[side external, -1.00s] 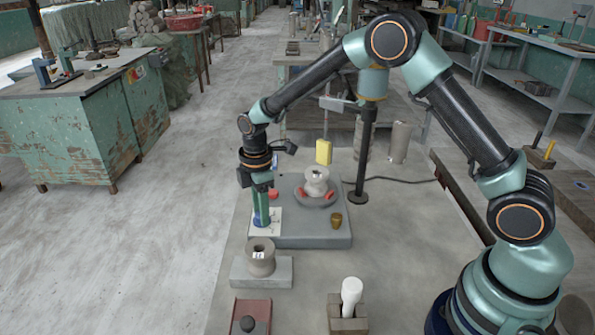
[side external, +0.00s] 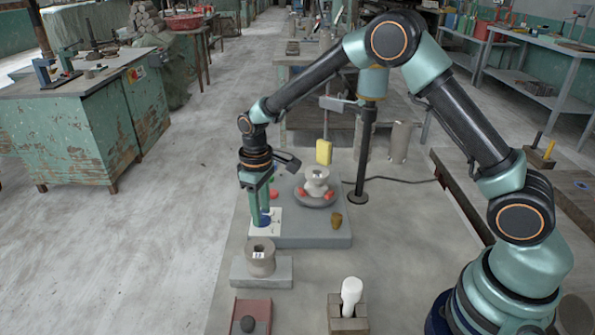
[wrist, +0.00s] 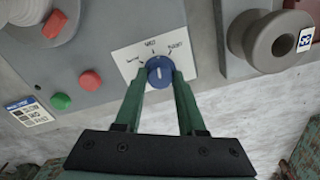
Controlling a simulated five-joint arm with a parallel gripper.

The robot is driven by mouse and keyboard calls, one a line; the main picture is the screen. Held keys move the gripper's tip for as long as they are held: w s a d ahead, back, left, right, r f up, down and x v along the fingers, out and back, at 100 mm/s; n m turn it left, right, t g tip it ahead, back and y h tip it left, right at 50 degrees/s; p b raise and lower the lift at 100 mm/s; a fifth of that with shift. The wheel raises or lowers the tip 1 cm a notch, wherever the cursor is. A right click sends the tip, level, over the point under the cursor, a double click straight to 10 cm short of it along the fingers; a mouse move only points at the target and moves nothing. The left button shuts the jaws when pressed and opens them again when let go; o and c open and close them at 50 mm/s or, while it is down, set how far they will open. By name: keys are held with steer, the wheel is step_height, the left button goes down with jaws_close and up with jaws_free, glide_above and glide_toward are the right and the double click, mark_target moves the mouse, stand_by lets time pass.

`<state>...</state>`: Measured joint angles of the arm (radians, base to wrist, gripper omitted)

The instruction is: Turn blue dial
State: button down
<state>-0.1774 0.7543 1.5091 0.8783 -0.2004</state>
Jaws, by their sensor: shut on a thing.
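The blue dial (wrist: 159,69) sits on a white label plate (wrist: 125,57) with several printed words that are hard to read. Its white pointer line stands nearly upright in the wrist view, roughly toward the middle label. My gripper (wrist: 160,76) has its green fingers on either side of the dial, shut on it. In the side view my gripper (side external: 260,222) points down at the dial (side external: 265,221), which is partly hidden by the fingers. The plate (side external: 270,229) is on the grey machine base (side external: 310,238).
A red button (wrist: 91,80) and a green button (wrist: 61,101) are beside the plate. A clay piece (side external: 316,180) stands on the wheel, held by red grips. A spool-shaped piece (side external: 260,262) stands on a grey block in front. A yellow block (side external: 323,151) stands behind.

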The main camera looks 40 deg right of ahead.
steer(key=m, duration=0.6)
steer(key=shift+m, duration=0.3)
stand_by(0.4)
steer(key=c, duration=0.5)
jaws_free()
steer(key=shift+r, duration=0.1)
step_height(320, 180, up, 12)
